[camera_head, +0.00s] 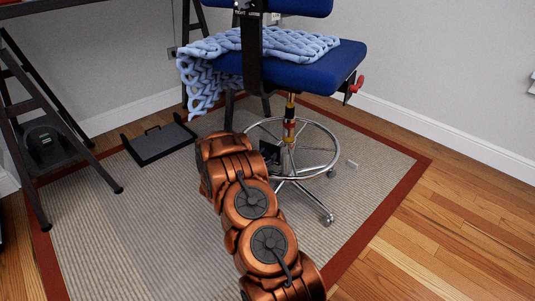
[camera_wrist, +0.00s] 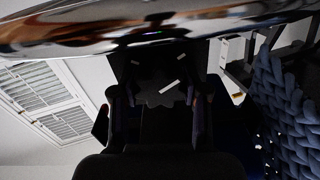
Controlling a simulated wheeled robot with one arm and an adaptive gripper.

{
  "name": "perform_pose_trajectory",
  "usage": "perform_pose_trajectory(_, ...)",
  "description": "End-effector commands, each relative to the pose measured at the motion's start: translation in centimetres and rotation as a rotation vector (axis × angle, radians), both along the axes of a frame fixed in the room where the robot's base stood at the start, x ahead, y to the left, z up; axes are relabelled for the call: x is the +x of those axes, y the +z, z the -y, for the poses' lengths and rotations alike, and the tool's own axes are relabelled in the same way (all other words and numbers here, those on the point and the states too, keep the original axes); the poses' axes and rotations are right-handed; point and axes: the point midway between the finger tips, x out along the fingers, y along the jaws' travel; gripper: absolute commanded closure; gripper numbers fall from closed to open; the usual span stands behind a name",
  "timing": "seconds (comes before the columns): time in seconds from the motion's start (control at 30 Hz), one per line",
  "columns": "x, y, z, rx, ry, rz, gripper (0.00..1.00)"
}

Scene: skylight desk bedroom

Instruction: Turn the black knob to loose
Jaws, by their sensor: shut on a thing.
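A dark lobed knob (camera_wrist: 158,92) shows between the fingers of my gripper (camera_wrist: 158,108) in the wrist view, with white marks near it. The fingers are on both sides of the knob and shut on it. The view there is dark, so finger contact is hard to see. In the head view my gripper (camera_head: 272,153) is low at the chair's chrome foot ring (camera_head: 318,126), beside the central column (camera_head: 289,118); the knob is hidden there. The blue chair (camera_head: 300,76) stands upright on the rug. A black upright with "TIGHT" and "LOOSE" lettering (camera_head: 249,13) is at its back.
A light blue knitted blanket (camera_head: 210,78) drapes over the seat. A red-handled lever (camera_head: 355,86) sticks out at the seat's right. A black tray (camera_head: 158,142) lies on the rug (camera_head: 110,220). A black desk frame (camera_head: 40,100) stands left. The rug's front left is clear.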

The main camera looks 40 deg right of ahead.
Motion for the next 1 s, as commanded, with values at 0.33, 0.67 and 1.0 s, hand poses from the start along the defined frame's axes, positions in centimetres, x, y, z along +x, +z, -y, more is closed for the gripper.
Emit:
perform_pose_trajectory(0.33, -0.06, 0.87, 0.03, -0.048, -0.003, -0.187, 0.90)
perform_pose_trajectory(0.67, 0.02, 0.67, 0.00, -0.112, -0.003, -0.435, 0.90)
perform_pose_trajectory(1.0, 0.26, 0.39, -0.06, -0.191, -0.001, -0.742, 0.90)
